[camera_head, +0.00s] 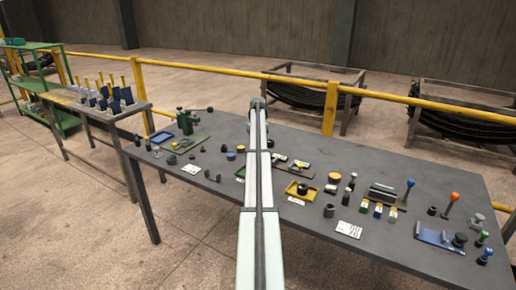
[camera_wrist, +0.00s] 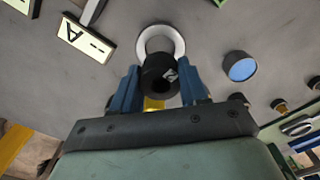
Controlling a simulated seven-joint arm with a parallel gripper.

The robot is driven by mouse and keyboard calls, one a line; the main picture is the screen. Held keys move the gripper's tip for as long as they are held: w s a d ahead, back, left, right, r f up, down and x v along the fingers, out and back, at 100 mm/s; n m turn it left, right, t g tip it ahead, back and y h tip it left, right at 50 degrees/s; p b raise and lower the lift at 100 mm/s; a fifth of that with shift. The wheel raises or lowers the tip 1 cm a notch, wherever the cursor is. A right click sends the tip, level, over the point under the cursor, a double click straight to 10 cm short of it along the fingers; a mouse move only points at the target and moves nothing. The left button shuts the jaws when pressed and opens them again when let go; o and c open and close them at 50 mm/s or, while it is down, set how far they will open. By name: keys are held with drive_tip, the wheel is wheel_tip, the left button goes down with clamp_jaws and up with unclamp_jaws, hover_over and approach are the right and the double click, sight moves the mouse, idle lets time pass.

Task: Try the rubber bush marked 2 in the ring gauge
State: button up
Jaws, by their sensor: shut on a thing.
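In the wrist view my gripper (camera_wrist: 159,82) has its blue fingers shut on a black rubber bush (camera_wrist: 155,65), one finger on each side. The bush has a dark bore and a pale mark on its face, too small and turned to read surely. A silver ring, which looks like the ring gauge (camera_wrist: 160,29), lies on the grey table just beyond the bush. The bush covers the near part of the ring in this view. I cannot tell the height gap between them or whether they touch. In the head view my arm hides the gripper.
A card marked A (camera_wrist: 83,40) lies left of the ring, and a blue-topped round piece (camera_wrist: 241,67) stands to its right. The grey table (camera_head: 290,249) holds many small parts, a green press (camera_head: 186,121) and a yellow tray (camera_head: 301,191).

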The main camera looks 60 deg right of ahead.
drive_tip(key=shift+f, duration=2.35)
drive_tip(key=shift+f, duration=0.4)
idle(0.8)
drive_tip(key=o, duration=1.2)
drive_tip(key=shift+c, duration=0.2)
wheel_tip(320, 180, up, 14)
idle(0.4)
